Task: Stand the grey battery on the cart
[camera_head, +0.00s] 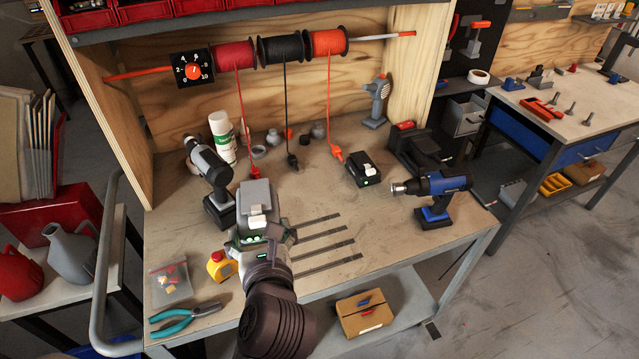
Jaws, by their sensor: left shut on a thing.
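My left gripper (258,236) is over the front left of a wooden worktop (400,240). It is shut on the grey battery (257,196), a grey block with a lighter raised part facing me. The gripper hides the battery's lower front, and I cannot tell whether it touches the top. A grey bent handle (109,250) runs along the worktop's left side, so this may be the cart. My right gripper is not in view.
A grey-black drill (211,166) stands close left of the battery. A blue drill (436,190) and black battery (363,175) are to the right. A yellow tape measure (220,266), teal pliers (187,313) and parts bag (170,281) lie front left. Dark strips (325,246) lie right of the gripper.

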